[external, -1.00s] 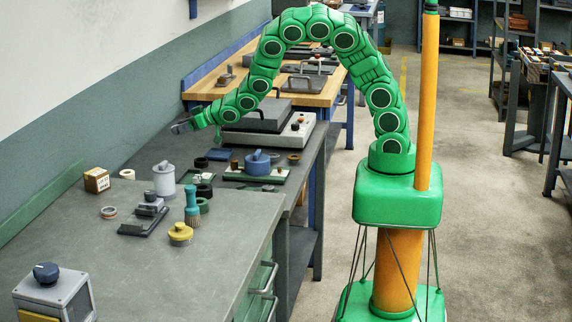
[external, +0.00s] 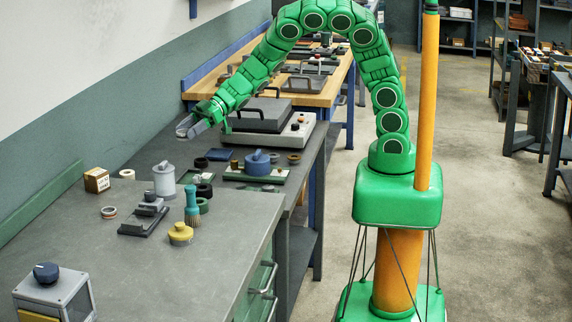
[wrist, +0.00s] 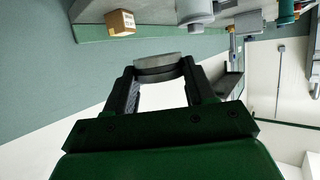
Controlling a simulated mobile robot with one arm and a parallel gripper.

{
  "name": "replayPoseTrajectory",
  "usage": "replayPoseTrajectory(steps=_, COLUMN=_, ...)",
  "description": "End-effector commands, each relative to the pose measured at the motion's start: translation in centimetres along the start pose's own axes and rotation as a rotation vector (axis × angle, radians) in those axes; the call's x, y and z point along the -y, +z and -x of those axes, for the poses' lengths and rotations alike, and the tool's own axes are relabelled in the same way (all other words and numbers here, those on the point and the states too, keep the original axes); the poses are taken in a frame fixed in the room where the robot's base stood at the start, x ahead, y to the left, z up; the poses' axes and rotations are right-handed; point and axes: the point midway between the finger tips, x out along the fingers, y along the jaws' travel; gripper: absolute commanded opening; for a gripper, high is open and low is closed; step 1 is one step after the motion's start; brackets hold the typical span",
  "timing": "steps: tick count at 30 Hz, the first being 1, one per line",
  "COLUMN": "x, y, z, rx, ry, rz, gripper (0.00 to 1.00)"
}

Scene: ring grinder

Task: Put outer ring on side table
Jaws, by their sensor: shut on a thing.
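My gripper (external: 188,131) is shut on a grey metal ring, the outer ring (wrist: 158,66). In the wrist view the ring spans the two dark fingertips, seen nearly edge-on. In the external view the gripper points down and left, above the far left part of the grey bench (external: 213,254), near the wall. It is small there, and the ring's outline is hard to tell from the fingers. I cannot tell which surface is the side table.
Below the gripper, a cardboard box (external: 96,180), a grey cylinder (external: 164,181), a yellow knob (external: 180,234) and a blue round part (external: 257,164) stand on the bench. A grey-lidded machine (external: 262,122) sits right of the gripper. The bench's near middle is clear.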

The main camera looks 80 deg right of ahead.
Motion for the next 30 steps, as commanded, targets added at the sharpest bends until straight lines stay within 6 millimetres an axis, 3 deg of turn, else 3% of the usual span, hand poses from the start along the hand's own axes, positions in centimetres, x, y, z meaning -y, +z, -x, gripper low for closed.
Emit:
replayPoseTrajectory(steps=3, x=5.0, y=-0.3, z=0.2, rx=0.001, ry=-0.14, rz=0.063, gripper=0.2)
replayPoseTrajectory(steps=8, x=11.5, y=0.3, z=1.3, rx=0.002, ry=-0.325, rz=0.135, gripper=0.2)
replayPoseTrajectory(steps=12, x=16.9, y=1.4, z=3.0, rx=0.005, ry=-0.477, rz=0.198, gripper=0.2)
replayPoseTrajectory(steps=18, x=23.4, y=3.0, z=6.7, rx=0.001, ry=-0.668, rz=0.277, gripper=0.2)
replayPoseTrajectory(steps=24, x=27.3, y=4.3, z=9.7, rx=-0.001, ry=-0.785, rz=0.324, gripper=0.2)
replayPoseTrajectory(steps=30, x=28.5, y=4.7, z=10.9, rx=0.0, ry=-0.823, rz=0.343, gripper=0.2)
